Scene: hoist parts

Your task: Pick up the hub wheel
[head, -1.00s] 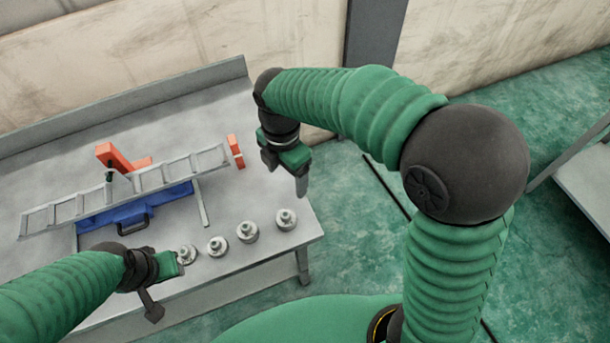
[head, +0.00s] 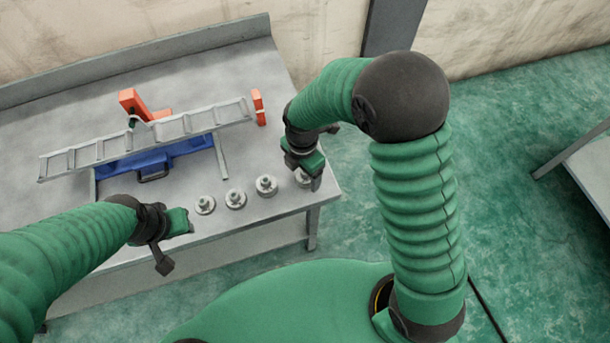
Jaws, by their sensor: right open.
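Several round grey metal hub wheels stand in a row along the front of the bench. The rightmost hub wheel (head: 301,180) is partly hidden by my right gripper (head: 305,174). That gripper is open, points down over this wheel and looks close to it. I cannot tell whether it touches. Another hub wheel (head: 266,186) stands just left of it, then one more (head: 235,198), and a leftmost one (head: 205,204). My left gripper (head: 177,242) hangs near the bench's front edge, left of the row. Its fingers do not show well enough to judge.
The grey bench (head: 265,80) has a raised back edge. A ladder-like metal frame (head: 145,137) lies across a blue case (head: 160,160), with orange parts (head: 132,103) behind it. Another grey table (head: 590,165) stands at far right. Green floor lies between.

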